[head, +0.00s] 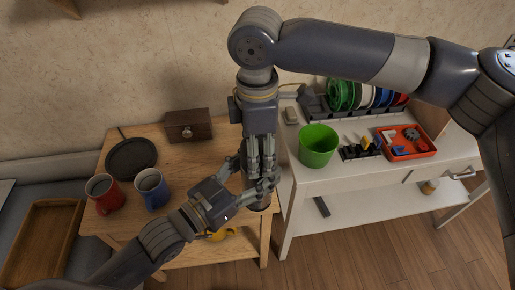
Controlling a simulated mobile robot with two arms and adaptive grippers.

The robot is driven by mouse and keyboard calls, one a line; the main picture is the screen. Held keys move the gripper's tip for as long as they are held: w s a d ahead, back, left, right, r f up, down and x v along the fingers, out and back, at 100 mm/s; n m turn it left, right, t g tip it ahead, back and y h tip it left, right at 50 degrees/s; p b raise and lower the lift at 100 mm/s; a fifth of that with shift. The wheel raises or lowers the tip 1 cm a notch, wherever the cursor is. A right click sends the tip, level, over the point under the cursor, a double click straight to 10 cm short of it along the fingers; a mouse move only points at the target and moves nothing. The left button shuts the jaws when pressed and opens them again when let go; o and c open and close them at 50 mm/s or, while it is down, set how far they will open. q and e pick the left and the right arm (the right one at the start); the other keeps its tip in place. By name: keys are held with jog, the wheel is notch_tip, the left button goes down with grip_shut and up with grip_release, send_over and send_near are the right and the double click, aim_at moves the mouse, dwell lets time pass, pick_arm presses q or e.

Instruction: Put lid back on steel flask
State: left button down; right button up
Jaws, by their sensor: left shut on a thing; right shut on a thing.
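My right gripper (262,178) points down from above, over the front right corner of the wooden table. My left gripper (256,180) reaches in from the lower left, and its fingers meet the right gripper's fingers. Both are shut. A short dark metallic cylinder (263,202), which looks like part of the steel flask, shows just below and between the fingers. Most of the flask is hidden by the grippers. The lid cannot be made out; the fingers cover the place where the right gripper closes. I cannot tell whether lid and flask touch.
A green bucket (318,146) and red tray (405,142) stand on the white bench at right.

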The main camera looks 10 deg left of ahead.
jog(key=shift+m, duration=0.3)
jog(key=o, duration=1.3)
jog(key=shift+c, duration=0.2)
jog(key=shift+r, duration=0.1)
notch_tip(320, 180, up, 12)
jog(key=shift+f, duration=0.1)
jog(key=shift+w, duration=0.1)
